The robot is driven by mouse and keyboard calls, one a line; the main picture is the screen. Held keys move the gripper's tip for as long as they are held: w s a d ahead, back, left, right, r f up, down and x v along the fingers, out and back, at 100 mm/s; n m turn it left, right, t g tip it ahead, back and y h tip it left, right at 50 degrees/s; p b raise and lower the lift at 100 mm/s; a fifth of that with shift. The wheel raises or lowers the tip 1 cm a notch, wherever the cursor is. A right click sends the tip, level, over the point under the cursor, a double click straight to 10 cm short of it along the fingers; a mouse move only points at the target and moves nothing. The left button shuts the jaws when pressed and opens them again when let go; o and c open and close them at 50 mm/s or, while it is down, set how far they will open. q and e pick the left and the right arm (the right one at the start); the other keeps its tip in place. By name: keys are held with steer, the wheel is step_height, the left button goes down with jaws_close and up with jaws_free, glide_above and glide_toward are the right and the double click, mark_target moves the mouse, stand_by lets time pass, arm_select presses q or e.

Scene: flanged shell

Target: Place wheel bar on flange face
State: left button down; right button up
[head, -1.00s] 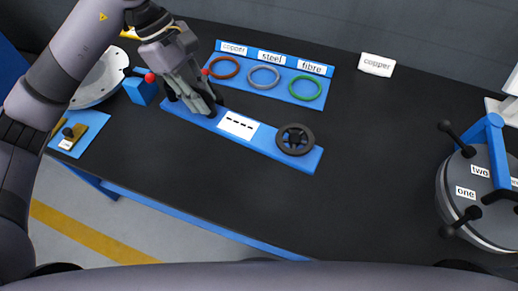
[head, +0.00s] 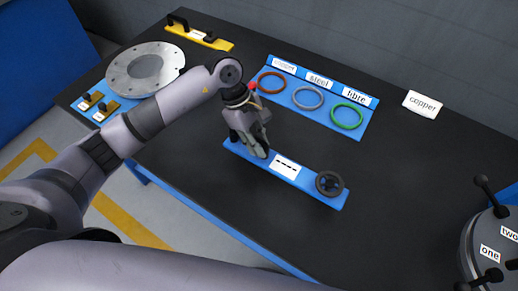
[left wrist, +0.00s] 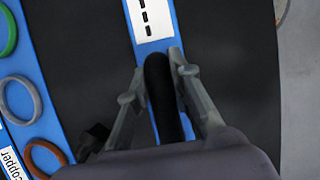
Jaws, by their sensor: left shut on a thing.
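The wheel bar (head: 312,184) is a long blue strip with a dashed white label and a black handwheel (head: 329,183) at its right end. My left gripper (head: 258,150) is at its left part, shut on a black handle (left wrist: 160,85) that stands on the strip. The left wrist view shows the handle between both fingers. I cannot tell whether the bar touches the table. My right gripper is not in view.
A blue tray (head: 318,122) with brown, grey and green rings lies behind the bar. A copper card (head: 422,103) is at the back right. A yellow bar (head: 218,43) with a black handle lies behind the flange. A labelled drum (head: 480,250) stands at right. The front-middle table is clear.

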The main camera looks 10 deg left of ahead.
arm_select(q)
steer(key=shift+f+p, duration=0.45)
steer(key=shift+f, duration=1.85)
steer(key=shift+f, duration=0.15)
steer(key=c, duration=1.4)
jaws_free()
steer(key=shift+c, duration=0.2)
